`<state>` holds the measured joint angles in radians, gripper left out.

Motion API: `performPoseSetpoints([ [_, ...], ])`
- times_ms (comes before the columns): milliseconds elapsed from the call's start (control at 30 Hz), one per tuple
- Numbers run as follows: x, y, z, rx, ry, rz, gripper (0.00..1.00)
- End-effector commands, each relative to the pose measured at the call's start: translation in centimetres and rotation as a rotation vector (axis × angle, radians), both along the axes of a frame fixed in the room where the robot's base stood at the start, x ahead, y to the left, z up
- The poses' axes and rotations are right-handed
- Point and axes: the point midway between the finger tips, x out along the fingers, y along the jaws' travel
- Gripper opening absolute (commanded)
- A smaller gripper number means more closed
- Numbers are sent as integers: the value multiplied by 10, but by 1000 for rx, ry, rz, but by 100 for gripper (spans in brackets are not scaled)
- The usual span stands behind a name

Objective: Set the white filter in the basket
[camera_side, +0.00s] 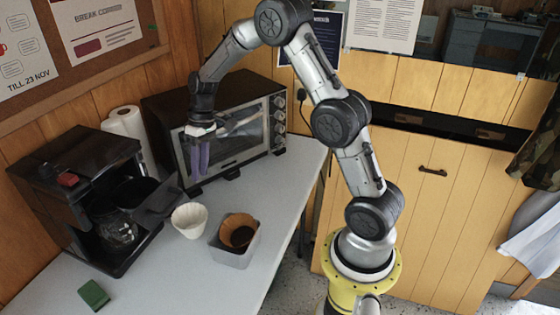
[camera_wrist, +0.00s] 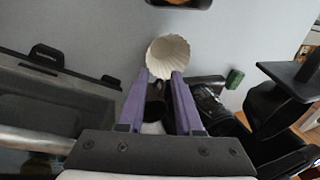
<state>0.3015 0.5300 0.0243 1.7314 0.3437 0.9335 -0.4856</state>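The white filter (camera_side: 188,220) is a fluted paper cup, standing mouth up on the counter in front of the coffee maker. In the wrist view the filter (camera_wrist: 168,53) lies just beyond the fingertips. My gripper (camera_side: 200,172), with purple fingers pointing down, hangs above the counter in front of the oven, higher than the filter and apart from it. In the wrist view the gripper (camera_wrist: 160,76) is open, with nothing held between its tips. The black basket (camera_side: 160,203) seems to stick out from the coffee maker's front; its inside is hard to see.
The black coffee maker (camera_side: 82,190) stands left, with a glass carafe (camera_side: 116,232) inside. A grey bin (camera_side: 232,258) holding a brown used filter (camera_side: 238,228) is right of the white filter. A green sponge (camera_side: 94,295) lies at front left. The oven (camera_side: 228,130) and paper roll (camera_side: 128,128) stand behind.

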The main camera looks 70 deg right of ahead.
Motion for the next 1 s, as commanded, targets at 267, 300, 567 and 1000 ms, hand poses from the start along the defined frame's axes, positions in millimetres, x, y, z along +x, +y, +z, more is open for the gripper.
performPoseSetpoints([
  [267,-75,41,102,-118,-125,12,34],
  [300,-88,46,113,-133,-143,12,34],
  [567,-177,68,155,-215,-277,0,34],
  [1000,-273,75,152,-278,-449,-34,38],
])
